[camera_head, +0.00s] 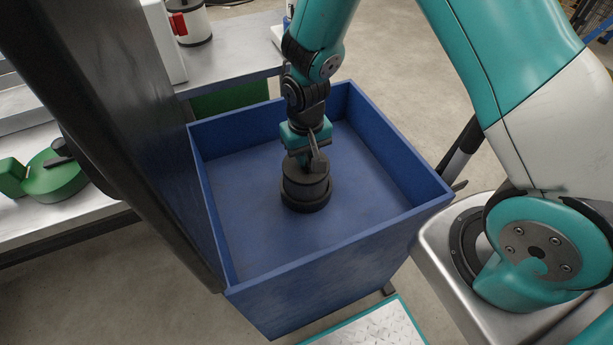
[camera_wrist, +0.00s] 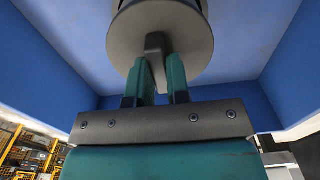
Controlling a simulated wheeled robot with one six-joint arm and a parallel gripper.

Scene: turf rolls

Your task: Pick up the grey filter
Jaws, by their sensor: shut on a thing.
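The dark grey filter (camera_head: 306,188) is a short, upright cylinder with a wider base ring, inside the blue bin (camera_head: 321,257). In the head view it appears to stand on the bin floor, though its underside is hidden. My gripper (camera_head: 307,158) reaches down from above and is shut on the filter's top. In the wrist view the filter (camera_wrist: 160,28) shows as a round grey face with a raised tab, and the two teal fingers of my gripper (camera_wrist: 161,75) close on that tab from both sides.
The bin's walls rise around the filter and my gripper; the rest of its floor is clear. A metal bench (camera_head: 228,50) stands behind the bin. A green object (camera_head: 52,176) lies on a surface at the left.

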